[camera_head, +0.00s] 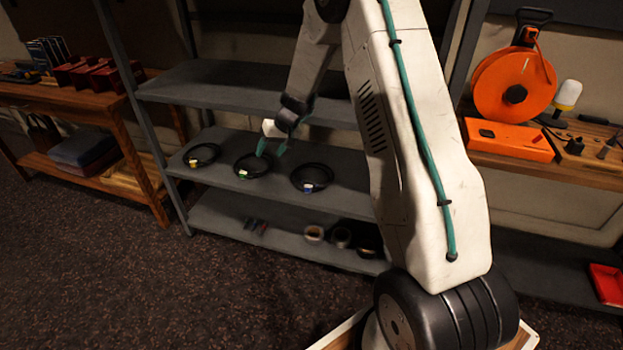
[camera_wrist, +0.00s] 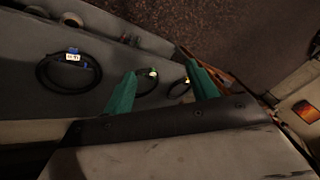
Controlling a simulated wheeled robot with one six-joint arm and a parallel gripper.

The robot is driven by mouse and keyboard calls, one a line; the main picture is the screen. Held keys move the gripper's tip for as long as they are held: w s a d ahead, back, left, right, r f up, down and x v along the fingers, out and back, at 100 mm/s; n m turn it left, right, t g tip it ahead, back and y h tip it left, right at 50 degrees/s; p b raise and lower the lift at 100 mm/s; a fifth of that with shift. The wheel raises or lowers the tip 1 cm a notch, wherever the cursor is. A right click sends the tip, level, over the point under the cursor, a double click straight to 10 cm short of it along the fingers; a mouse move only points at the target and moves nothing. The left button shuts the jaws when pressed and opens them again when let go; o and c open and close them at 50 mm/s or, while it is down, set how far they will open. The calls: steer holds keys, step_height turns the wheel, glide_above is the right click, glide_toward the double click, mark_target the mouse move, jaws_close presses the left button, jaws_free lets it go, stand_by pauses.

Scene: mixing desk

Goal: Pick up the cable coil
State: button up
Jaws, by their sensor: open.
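Three black cable coils lie in a row on the middle grey shelf (camera_head: 228,195). The left coil (camera_head: 201,155) has a yellow tag, the middle coil (camera_head: 252,166) a green tag, and the right coil (camera_head: 311,178) a blue and white tag. My gripper (camera_head: 272,148) is open, with teal fingers near the middle coil, at its right side. In the wrist view the middle coil (camera_wrist: 147,82) shows between the spread fingers, partly hidden by the left one. The blue-tagged coil (camera_wrist: 68,72) lies to the left there. Whether a finger touches the middle coil, I cannot tell.
The upper shelf (camera_head: 215,82) is above the coils, close to my arm. Rolls of tape (camera_head: 340,237) stand on the lower shelf. A wooden bench (camera_head: 75,97) is left; an orange cable reel (camera_head: 514,84) stands on the right bench. The floor (camera_head: 130,275) in front is clear.

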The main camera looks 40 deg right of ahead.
steer(key=w+d+f+m+h, duration=0.15)
steer(key=d+f, duration=0.25)
steer(key=f, duration=0.4)
steer(key=w+d+f+n, duration=0.1)
steer(key=w+d+f, duration=0.15)
steer(key=f, duration=0.55)
steer(key=t+h, duration=0.2)
steer(key=h, duration=0.1)
glide_toward(297, 180)
steer(key=x, duration=0.4)
steer(key=shift+s+a+f, duration=0.15)
steer(key=shift+a, duration=0.1)
steer(key=shift+x, duration=2.95)
steer(key=shift+d, duration=0.1)
jaws_close()
steer(key=shift+r, duration=0.2)
